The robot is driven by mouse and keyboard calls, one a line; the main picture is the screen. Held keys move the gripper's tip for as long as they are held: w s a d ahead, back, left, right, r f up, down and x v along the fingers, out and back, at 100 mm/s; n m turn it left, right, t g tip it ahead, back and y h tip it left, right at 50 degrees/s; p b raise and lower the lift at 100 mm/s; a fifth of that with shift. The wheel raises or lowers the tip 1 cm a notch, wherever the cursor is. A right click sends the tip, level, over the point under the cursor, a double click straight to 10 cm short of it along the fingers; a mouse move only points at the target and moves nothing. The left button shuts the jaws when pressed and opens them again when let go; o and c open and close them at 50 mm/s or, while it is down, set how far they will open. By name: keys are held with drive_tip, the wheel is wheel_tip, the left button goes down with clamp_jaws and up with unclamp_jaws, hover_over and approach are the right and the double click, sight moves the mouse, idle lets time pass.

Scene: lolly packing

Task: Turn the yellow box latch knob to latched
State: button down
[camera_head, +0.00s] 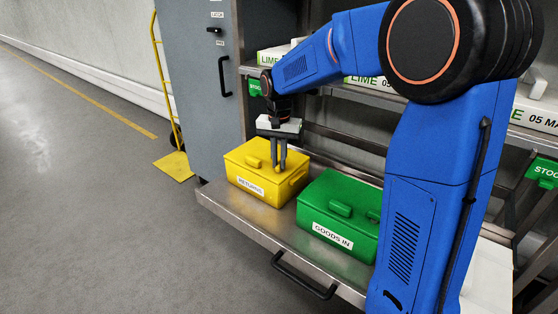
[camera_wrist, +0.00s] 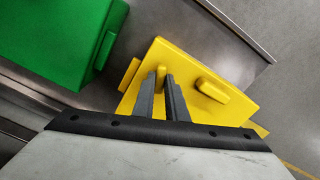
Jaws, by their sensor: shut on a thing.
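The yellow box (camera_head: 277,193) labelled RETURNS sits closed on a metal shelf, and it also shows in the wrist view (camera_wrist: 185,60). My gripper (camera_head: 279,168) points down over its lid from above. In the wrist view, my gripper's fingers (camera_wrist: 161,76) are close together on a small yellow piece, which appears to be the latch knob (camera_wrist: 161,72). The fingers hide most of the knob, so I cannot tell which way it is turned. A raised yellow lid handle (camera_wrist: 213,89) stands just beside the fingers, apart from them.
A green box (camera_head: 330,210) labelled GOODS IN stands close to the right of the yellow box. The metal shelf (camera_head: 240,215) has a bare strip in front and a black handle (camera_head: 303,275). A grey cabinet (camera_head: 195,80) stands behind on the left.

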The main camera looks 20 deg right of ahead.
sight(279, 164)
drive_tip(key=n, duration=1.3)
drive_tip(key=shift+n, duration=0.3)
idle(0.4)
drive_tip(key=c, duration=1.8)
unclamp_jaws()
drive_tip(key=shift+o, duration=0.2)
wheel_tip(279, 164, up, 17)
drive_tip(key=shift+r, duration=0.2)
